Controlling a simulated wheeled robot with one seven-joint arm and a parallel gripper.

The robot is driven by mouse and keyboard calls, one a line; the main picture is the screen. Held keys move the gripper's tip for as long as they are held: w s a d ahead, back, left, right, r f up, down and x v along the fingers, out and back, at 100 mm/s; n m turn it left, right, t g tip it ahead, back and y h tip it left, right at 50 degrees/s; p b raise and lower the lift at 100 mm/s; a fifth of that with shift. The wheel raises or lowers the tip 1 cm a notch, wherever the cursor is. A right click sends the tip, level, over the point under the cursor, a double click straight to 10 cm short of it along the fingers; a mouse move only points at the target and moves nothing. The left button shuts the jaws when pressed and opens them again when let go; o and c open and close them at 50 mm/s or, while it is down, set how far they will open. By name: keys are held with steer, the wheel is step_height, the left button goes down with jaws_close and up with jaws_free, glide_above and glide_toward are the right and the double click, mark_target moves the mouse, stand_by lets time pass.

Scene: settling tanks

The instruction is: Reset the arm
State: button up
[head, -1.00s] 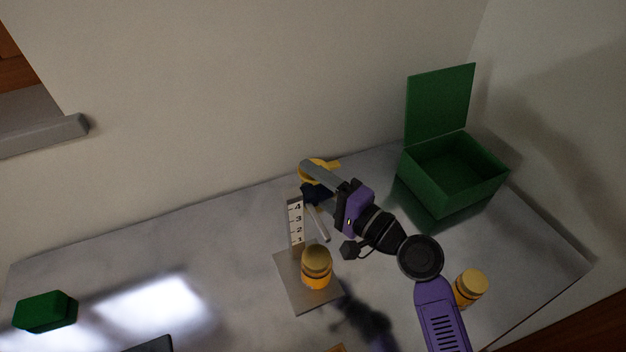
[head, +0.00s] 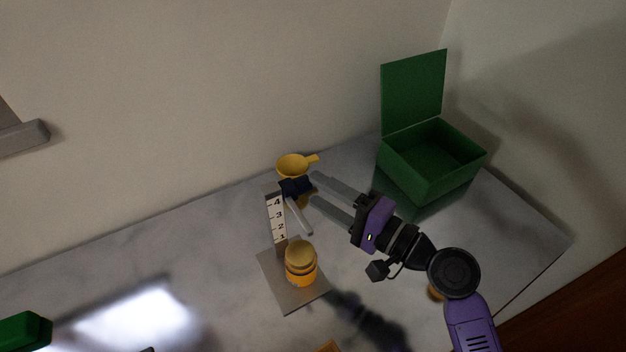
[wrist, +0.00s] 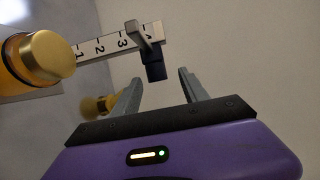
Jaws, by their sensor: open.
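My gripper (head: 320,196) is open in the head view, its two grey fingers pointing left toward a dark clamp with a silver rod (head: 297,190). Nothing shows between the fingers. In the wrist view the open gripper (wrist: 160,88) has the dark clamp (wrist: 155,70) just beyond its fingertips, apart from them. The clamp is beside the top of a numbered scale post (head: 276,218), which stands on a grey plate (head: 285,298). A jar with a gold lid and orange body (head: 301,262) stands on that plate.
A green block (head: 22,330) is at the lower left. The counter's left middle (head: 150,250) is clear.

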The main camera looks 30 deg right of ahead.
steer(key=s+d+f+n+g+h, duration=0.1)
steer(key=s+f+n+h, duration=0.15)
steer(key=s+f, duration=0.35)
steer(key=s+d+f+n+g+h, duration=0.1)
steer(key=s+d+f+n+h, duration=0.15)
steer(key=s+f, duration=0.4)
steer(key=s+a+r+n+h, duration=0.1)
steer(key=s+a+r+n, duration=0.1)
steer(key=s, duration=0.7)
steer(key=s+a+r+n, duration=0.3)
steer(key=s+r+n, duration=0.2)
steer(key=s, duration=0.4)
steer(key=shift+n+h, duration=0.4)
steer(key=shift+n, duration=0.4)
